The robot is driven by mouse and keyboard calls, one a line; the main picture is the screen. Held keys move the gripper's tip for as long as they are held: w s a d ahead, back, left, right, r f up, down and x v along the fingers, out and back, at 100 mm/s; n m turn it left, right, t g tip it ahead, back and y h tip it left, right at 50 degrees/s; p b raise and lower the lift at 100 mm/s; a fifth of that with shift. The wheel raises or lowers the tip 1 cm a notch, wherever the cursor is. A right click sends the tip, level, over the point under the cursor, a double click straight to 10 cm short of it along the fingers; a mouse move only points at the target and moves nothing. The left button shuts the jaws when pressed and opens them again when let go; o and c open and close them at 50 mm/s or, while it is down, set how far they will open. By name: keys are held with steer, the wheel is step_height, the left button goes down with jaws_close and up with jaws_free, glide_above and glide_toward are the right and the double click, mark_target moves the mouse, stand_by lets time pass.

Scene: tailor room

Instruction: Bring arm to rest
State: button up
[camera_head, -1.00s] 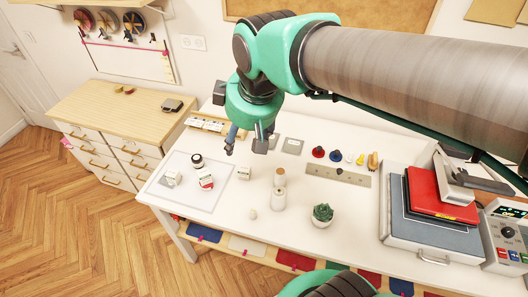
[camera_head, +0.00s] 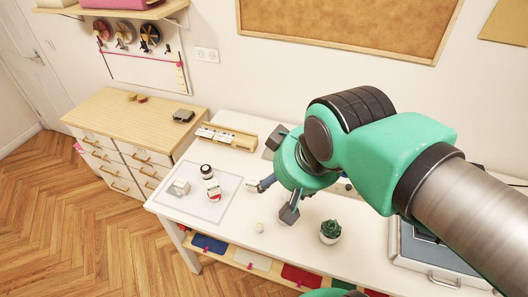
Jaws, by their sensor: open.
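My gripper (camera_head: 271,200) is open, its two fingers spread apart and pointing down over the middle of the white table (camera_head: 225,240). I see nothing held between the fingers. My green and grey arm reaches in from the right edge and hides much of the table's right half. To the left of the gripper, a pale mat (camera_head: 190,205) bears a dark-lidded jar (camera_head: 206,171), a red and white box (camera_head: 213,190) and a small white box (camera_head: 181,187). Whether the fingers touch anything cannot be told.
A potted succulent (camera_head: 330,231) and a small white piece (camera_head: 260,227) stand near the front edge. A grey case (camera_head: 430,255) is partly hidden at the right. A wooden tray (camera_head: 225,138) lies at the back. A wooden cabinet (camera_head: 130,118) stands left.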

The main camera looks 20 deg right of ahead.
step_height(320, 180, down, 7)
steer(key=b, duration=0.7)
